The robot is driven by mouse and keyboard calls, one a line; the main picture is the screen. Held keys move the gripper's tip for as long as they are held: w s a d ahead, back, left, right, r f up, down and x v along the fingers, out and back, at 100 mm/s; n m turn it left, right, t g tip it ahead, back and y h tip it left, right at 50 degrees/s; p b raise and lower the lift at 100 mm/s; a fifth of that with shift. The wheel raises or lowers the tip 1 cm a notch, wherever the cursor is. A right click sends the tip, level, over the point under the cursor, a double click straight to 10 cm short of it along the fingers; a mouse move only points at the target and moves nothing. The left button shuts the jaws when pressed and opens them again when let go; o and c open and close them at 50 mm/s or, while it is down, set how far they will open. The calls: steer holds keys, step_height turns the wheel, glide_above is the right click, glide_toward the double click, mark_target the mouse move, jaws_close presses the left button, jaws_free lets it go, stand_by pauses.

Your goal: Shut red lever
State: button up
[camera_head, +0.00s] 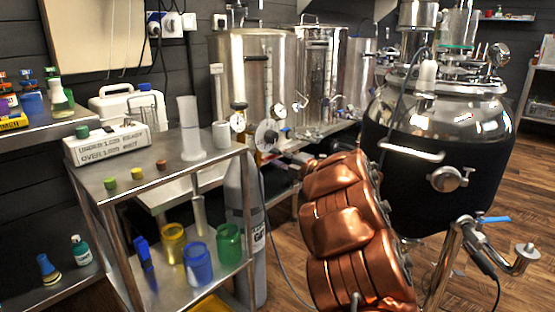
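I cannot make out a red lever in this view. A small reddish-brown part (266,138) shows beside the gauges at the front of the steel kettles, too small to identify. A blue lever handle (495,219) is on the pipework below the large steel vessel (440,118) at the right. My gripper is not in view. Copper-coloured links, which look like my own arm, fill the lower middle and hide part of the floor and pipework behind them.
A steel shelf cart (165,180) stands at the left, with small caps on top and coloured jars below. Steel kettles (255,75) stand along the back wall. A grey gas cylinder (245,200) is beside the cart. Open wooden floor (520,180) shows at the right.

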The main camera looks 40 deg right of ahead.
steer(key=shift+o, duration=0.7)
steer(key=shift+s, duration=0.1)
steer(key=v, duration=1.1)
steer(key=shift+s, duration=0.4)
steer(key=shift+d, duration=0.15)
